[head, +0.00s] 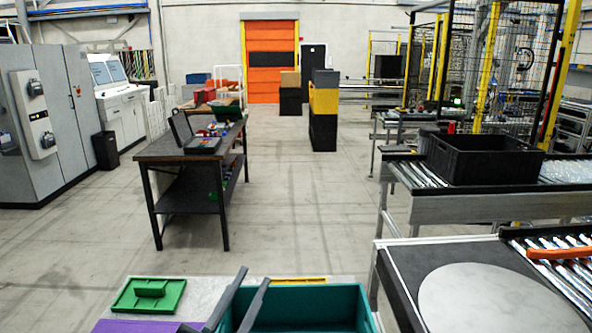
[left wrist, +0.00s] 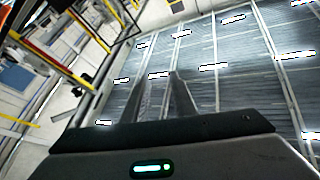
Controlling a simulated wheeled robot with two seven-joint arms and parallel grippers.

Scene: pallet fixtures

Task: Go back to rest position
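My left gripper (head: 254,275) rises from the bottom edge of the head view, in front of a teal bin (head: 367,310). Its two dark fingers point upward and stand apart, with nothing between them. In the left wrist view, the fingers (left wrist: 166,76) also show a gap, against a ceiling with bright lamps. My right gripper is in neither view.
A green fixture (head: 165,294) and a purple piece (head: 133,326) lie left of the bin. A workbench (head: 160,148) stands ahead on the left. Conveyors with a black crate (head: 483,162) and a round grey plate (head: 490,300) line the right. The floor between is clear.

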